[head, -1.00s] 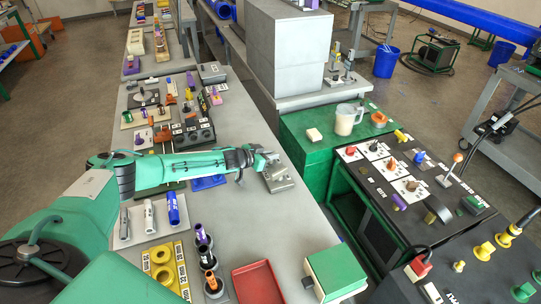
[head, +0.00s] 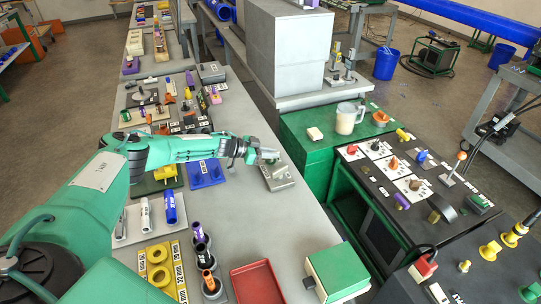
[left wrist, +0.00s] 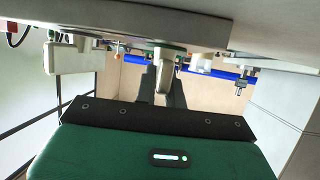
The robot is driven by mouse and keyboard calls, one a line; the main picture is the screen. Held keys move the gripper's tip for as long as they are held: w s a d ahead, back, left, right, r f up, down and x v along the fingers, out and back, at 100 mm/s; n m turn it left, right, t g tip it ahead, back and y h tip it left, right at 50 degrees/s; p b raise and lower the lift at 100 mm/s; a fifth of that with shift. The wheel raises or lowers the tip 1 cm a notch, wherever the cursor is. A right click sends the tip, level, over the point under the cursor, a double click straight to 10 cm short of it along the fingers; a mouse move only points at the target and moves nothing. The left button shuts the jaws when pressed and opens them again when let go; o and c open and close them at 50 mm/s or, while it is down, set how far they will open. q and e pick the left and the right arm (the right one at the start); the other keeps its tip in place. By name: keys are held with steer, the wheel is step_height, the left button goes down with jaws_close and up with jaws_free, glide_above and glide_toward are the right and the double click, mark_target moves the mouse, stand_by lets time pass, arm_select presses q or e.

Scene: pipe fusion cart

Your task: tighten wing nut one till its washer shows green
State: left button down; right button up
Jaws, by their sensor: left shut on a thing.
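A grey metal block (head: 280,181) with small raised fittings lies on the bench, right of the middle. My left gripper (head: 268,154) reaches in from the left and is at the block's far edge. In the left wrist view my dark fingers (left wrist: 162,88) close around a pale, flat-winged piece (left wrist: 165,68), which looks like a wing nut. A larger pale piece (left wrist: 68,55) and a smaller one (left wrist: 201,63) sit on either side of it. A little green shows near the held piece's base, too small to identify as a washer. The nut's number is not readable. My right gripper is out of view.
A red tray (head: 257,284) and a green-and-white box (head: 335,273) stand at the bench's near end. A blue holder (head: 205,173) and several tools lie under and beside my left arm. The bench right of the grey block is clear.

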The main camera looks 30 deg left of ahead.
arm_select(q)
steer(key=c, duration=1.5)
jaws_free()
step_height(320, 180, up, 20)
